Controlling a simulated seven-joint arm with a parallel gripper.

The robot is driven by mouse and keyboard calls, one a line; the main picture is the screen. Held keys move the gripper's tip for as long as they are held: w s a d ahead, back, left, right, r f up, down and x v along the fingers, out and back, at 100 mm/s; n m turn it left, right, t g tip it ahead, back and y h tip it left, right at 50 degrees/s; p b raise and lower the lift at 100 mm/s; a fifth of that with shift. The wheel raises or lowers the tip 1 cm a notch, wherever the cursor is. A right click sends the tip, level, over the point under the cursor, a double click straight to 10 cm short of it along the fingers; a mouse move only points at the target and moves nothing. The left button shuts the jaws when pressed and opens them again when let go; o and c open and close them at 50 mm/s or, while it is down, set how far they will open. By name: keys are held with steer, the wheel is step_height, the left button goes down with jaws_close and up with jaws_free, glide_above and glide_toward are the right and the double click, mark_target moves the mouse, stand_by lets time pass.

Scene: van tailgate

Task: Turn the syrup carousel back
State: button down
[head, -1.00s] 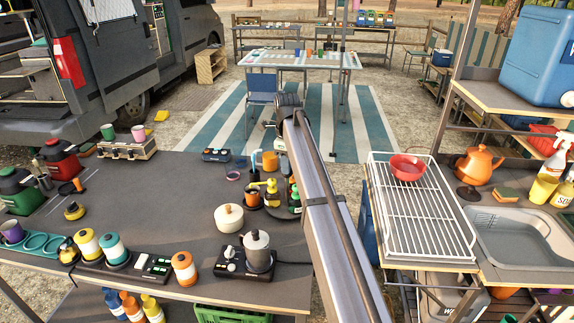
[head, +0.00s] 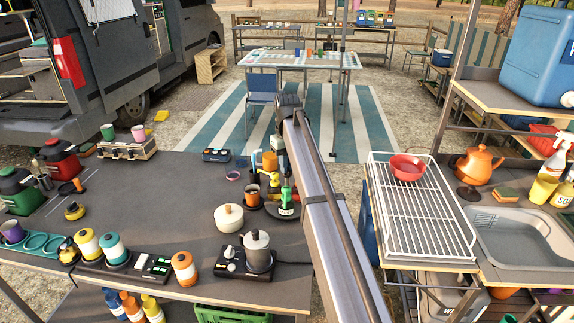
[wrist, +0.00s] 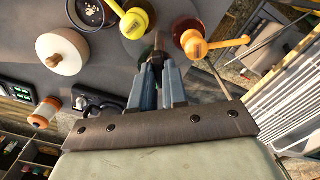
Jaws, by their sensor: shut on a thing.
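The syrup carousel (head: 267,205) stands at the right of the dark table in the head view, partly hidden by my arm. An orange pump (head: 270,161) is at its back, a yellow pump (head: 273,179) is in the middle, and a green bottle (head: 287,211) is at the front right. In the wrist view, the yellow pump (wrist: 136,20) is left of my fingertips and the orange pump (wrist: 207,43) is to the right. My gripper (wrist: 157,72) is shut on a slim dark upright piece (wrist: 159,42) among the bottles. Its lower end is hidden.
A small blue-and-black box (head: 216,155) lies behind. A wire rack (head: 420,215) with a red bowl is on the right.

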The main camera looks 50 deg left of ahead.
stand_by(0.3)
steer(key=c, duration=1.1)
jaws_free()
steer(key=shift+c, duration=0.2)
steer(key=shift+r, duration=0.1)
step_height(320, 180, up, 14)
steer(key=shift+f, duration=0.2)
steer(key=shift+c, duration=0.3)
